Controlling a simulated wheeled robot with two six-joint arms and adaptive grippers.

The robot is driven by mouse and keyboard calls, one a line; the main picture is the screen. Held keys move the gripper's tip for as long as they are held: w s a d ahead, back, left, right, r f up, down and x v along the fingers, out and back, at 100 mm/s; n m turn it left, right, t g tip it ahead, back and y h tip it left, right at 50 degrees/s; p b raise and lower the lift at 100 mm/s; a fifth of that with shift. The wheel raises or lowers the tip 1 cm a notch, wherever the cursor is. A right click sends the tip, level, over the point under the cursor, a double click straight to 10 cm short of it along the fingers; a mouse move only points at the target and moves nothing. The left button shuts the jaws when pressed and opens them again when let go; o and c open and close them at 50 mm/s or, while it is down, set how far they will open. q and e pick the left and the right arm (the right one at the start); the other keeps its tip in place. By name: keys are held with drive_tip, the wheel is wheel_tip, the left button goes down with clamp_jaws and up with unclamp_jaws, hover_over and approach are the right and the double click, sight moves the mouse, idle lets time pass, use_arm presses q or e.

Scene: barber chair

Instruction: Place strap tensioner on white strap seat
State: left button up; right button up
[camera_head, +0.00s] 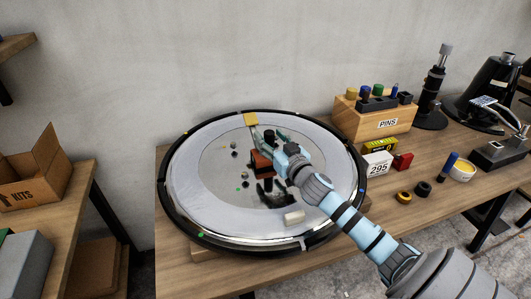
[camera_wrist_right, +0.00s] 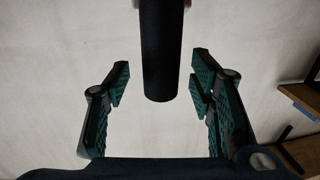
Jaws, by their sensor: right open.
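My right gripper (camera_head: 264,137) reaches over the round disc (camera_head: 192,203) from the right. In the right wrist view the right gripper (camera_wrist_right: 158,85) is open, with a gap on each side of a black cylinder (camera_wrist_right: 162,60). A dark upright part (camera_head: 269,137) shows beside the gripper in the head view. I cannot tell which part is the strap tensioner. A small white block (camera_head: 293,217) lies at the disc's front right; whether it is the white strap seat is unclear. My left gripper is out of view.
A red-brown block (camera_head: 261,163) stands near the disc's middle, partly behind my arm. A wooden PINS box (camera_head: 370,119), a white 295 box (camera_head: 377,164) and rings crowd the bench's right side.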

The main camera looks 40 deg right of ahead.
drive_tip(key=shift+w, duration=0.65)
drive_tip(key=shift+s, duration=0.15)
clamp_jaws()
drive_tip(key=shift+r, duration=0.15)
